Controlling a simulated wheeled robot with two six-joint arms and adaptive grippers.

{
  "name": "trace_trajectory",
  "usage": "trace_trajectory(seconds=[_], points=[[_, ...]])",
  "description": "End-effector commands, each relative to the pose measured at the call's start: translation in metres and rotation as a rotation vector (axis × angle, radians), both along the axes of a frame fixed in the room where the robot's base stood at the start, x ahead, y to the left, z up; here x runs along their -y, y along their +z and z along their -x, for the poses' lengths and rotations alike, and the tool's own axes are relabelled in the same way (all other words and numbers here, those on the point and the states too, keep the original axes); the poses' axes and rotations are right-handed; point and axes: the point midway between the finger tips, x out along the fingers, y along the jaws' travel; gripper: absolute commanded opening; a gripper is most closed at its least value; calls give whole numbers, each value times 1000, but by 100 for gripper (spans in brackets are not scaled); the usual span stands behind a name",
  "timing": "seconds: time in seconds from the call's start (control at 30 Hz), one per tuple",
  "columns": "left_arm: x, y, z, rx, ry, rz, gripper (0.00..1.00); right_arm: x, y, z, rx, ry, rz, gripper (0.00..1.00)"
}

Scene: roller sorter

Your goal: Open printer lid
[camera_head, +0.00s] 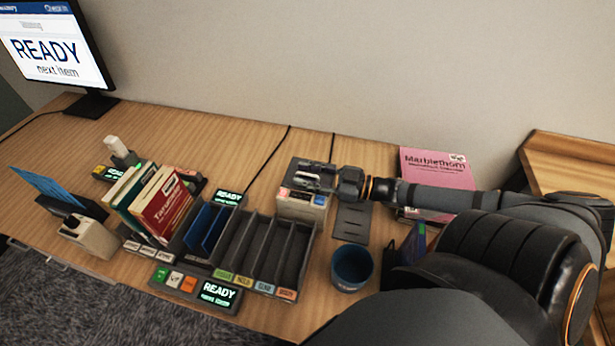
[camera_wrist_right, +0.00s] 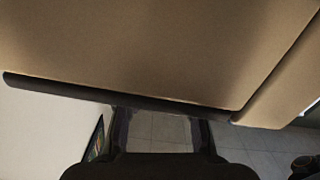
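The printer (camera_head: 302,206) is a small grey box with a pale front and small red and blue buttons, standing on the desk right of the slotted rack. My right gripper (camera_head: 312,176) reaches in from the right and lies over the printer's top. It hides most of the lid, so I cannot tell the lid's position or whether the fingers touch it. In the right wrist view, two dark fingers (camera_wrist_right: 161,130) stand apart with nothing visible between them. My left gripper is not in view.
A slotted rack (camera_head: 262,250) with coloured labels stands left of the printer. Desk (camera_head: 240,135) behind the rack is mostly clear, crossed by cables.

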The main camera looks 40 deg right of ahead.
Motion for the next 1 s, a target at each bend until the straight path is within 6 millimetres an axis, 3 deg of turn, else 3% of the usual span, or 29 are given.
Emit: trace_trajectory(seconds=[0.13, 0.4, 1.0], points=[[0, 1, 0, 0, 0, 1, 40, 0, 1, 0, 0, 0, 0, 32], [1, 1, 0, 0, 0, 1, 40, 0, 0, 0, -1, 0, 1, 0], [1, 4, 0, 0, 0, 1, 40, 2, 4, -1, -23, -1, -25, 0]])
